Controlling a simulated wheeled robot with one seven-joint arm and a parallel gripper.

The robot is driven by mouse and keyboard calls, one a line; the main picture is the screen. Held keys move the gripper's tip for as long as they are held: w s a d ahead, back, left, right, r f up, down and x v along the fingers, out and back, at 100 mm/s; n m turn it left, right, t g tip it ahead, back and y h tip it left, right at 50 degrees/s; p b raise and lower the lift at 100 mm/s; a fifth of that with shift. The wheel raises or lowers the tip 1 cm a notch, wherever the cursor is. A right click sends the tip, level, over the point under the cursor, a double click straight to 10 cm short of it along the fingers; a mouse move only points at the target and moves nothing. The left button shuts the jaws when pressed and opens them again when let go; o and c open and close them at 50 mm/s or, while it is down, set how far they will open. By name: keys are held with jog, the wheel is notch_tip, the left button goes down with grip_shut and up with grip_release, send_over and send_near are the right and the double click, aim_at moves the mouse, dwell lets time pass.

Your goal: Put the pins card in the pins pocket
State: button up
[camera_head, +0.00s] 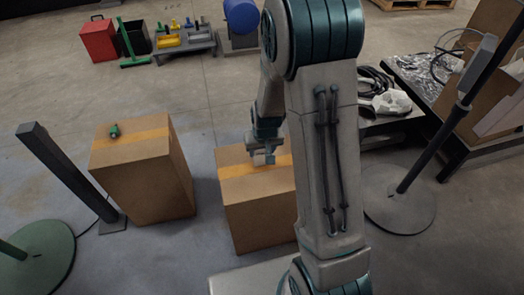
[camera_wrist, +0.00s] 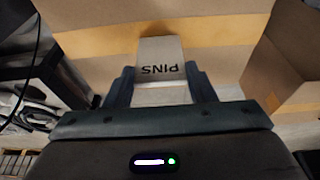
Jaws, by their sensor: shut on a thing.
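My gripper (camera_head: 264,158) is low over the top of the middle cardboard box (camera_head: 258,215). In the wrist view, my gripper (camera_wrist: 159,76) is shut on the pins card (camera_wrist: 160,52), a pale grey-beige card with "PINS" printed upside down in dark letters. The card sits between the two dark fingers, in front of brown cardboard and an orange tape band. I cannot tell whether the card touches the box. I cannot make out the pins pocket in either view.
Another taped box (camera_head: 145,190) stands at left with a small green object (camera_head: 114,131) on top. A black post (camera_head: 70,170) and a round-based stand (camera_head: 400,198) flank the boxes. A cluttered table (camera_head: 425,85) is at right.

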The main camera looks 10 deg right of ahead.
jog(key=shift+f, duration=0.2)
jog(key=o, duration=1)
jog(key=shift+c, duration=0.2)
jog(key=shift+r, duration=0.15)
jog(key=p+v, duration=0.3)
jog(key=v, duration=0.9)
jog(key=s+r, duration=0.5)
jog(key=s, duration=0.3)
jog(key=s+r+g, duration=0.1)
jog(key=s+r, duration=0.4)
jog(key=s, duration=0.4)
jog(key=shift+s+d, duration=0.25)
jog(key=shift+s, duration=0.05)
